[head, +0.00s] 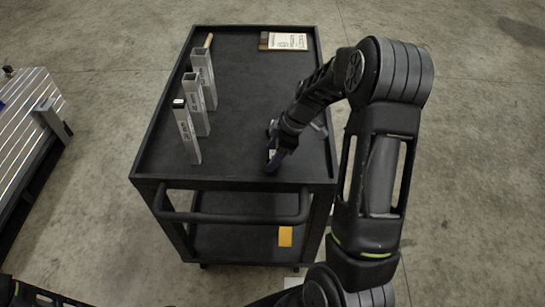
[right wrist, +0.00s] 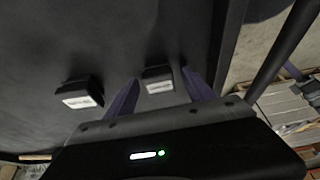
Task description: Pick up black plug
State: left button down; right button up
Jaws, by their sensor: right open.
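Two black plugs with white labelled faces lie on the dark cart top in the right wrist view. One black plug (right wrist: 159,80) is between the fingertips of my right gripper (right wrist: 160,77); the other black plug (right wrist: 82,92) lies to the left, outside the fingers. The right gripper is open, and I cannot tell whether its fingers touch the plug. In the head view my right gripper (head: 277,158) is low over the front right part of the cart, largely hiding the plugs. My left gripper is not in view.
The black cart (head: 240,183) has a raised rim. Several upright aluminium profiles (head: 187,135) stand along its left side. A labelled item (head: 288,41) lies at the back right. A yellow item (head: 285,236) is on the lower shelf. The cart's middle is clear.

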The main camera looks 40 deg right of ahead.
aim_at(272, 154)
jog(key=shift+c, duration=0.4)
grip_shut()
notch_tip(272, 154, up, 10)
jog(key=shift+f+b, duration=0.2)
jog(key=shift+b, duration=0.6)
jog(key=shift+r, duration=0.25)
